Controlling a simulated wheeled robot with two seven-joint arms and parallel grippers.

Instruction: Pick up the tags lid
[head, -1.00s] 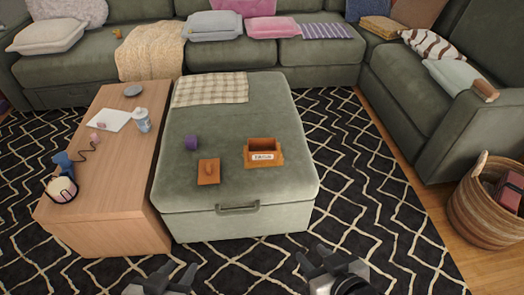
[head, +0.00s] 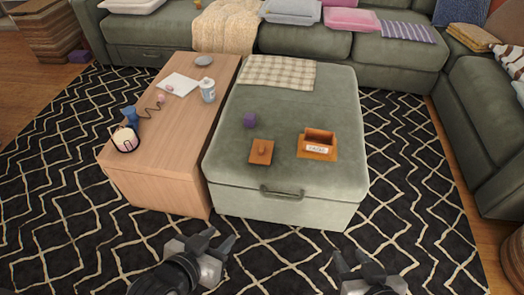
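The tags lid is a small flat orange-brown wooden square with a round knob (head: 261,152). It lies on the green ottoman (head: 290,100) near its front edge. To its right stands an open orange-brown wooden box (head: 317,146) with a white label on its front. My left gripper (head: 220,242) is in front of the ottoman, low in the picture, with its fingers apart and nothing between them. My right gripper (head: 352,258) is further right, also in front of the ottoman, with its fingers apart and empty. Both are clear of the lid.
A checked cloth (head: 278,71) covers the ottoman's back part. A wooden table (head: 170,130) abuts on the left, holding a cup (head: 207,90), paper and small items. Patterned rug (head: 60,170) lies open in front.

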